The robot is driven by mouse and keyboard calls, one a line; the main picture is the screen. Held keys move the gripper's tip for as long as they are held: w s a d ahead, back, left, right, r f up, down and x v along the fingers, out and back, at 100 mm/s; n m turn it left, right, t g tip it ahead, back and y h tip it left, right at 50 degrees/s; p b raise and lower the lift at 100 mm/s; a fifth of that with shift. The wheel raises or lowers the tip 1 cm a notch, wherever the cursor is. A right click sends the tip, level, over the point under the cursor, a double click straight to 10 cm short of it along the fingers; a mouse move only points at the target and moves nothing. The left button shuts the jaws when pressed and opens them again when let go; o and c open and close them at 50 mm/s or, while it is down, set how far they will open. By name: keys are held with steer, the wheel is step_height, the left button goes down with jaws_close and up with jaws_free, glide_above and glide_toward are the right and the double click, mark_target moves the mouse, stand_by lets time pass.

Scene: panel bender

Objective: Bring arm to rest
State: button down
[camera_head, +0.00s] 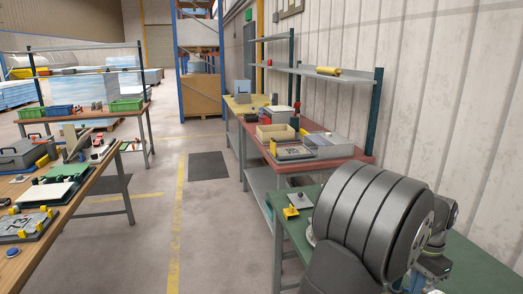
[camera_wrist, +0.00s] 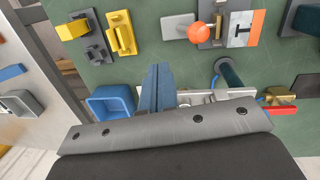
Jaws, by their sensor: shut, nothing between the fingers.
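In the wrist view my gripper (camera_wrist: 158,80) shows as two blue-grey fingers side by side, closed together with nothing between them. They are over the green table top (camera_wrist: 150,55). A blue open box (camera_wrist: 110,103) lies just left of the fingers. In the head view my grey arm fills the lower right, over the green table (camera_head: 468,262). My gripper's fingers are hidden or cannot be made out there.
Near the fingers are yellow clamps (camera_wrist: 122,35), an orange knob (camera_wrist: 201,31), a dark green post (camera_wrist: 229,72) and a gold block (camera_wrist: 280,93). A red bench (camera_head: 338,160) with trays lies beyond. A cluttered wooden bench (camera_head: 84,190) stands left, across clear floor (camera_head: 150,222).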

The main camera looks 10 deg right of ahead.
steer(key=w+f, duration=0.1)
steer(key=f, duration=0.1)
steer(key=w+f, duration=0.1)
steer(key=f, duration=0.1)
steer(key=w+a+f, duration=0.1)
steer(key=f, duration=0.1)
steer(key=shift+w+f, duration=0.15)
steer(key=shift+s+r, duration=0.2)
steer(key=shift+s, duration=0.15)
steer(key=shift+s+t, duration=0.5)
steer(key=s+t, duration=0.2)
steer(key=t, duration=0.1)
steer(key=shift+s+f, duration=0.2)
steer(key=shift+s, duration=0.1)
steer(key=s+d+r, duration=0.1)
steer(key=s+r, duration=0.5)
steer(key=r, duration=0.4)
steer(key=shift+d+r, duration=0.2)
steer(key=shift+r, duration=0.05)
steer(key=c, duration=2.1)
jaws_free()
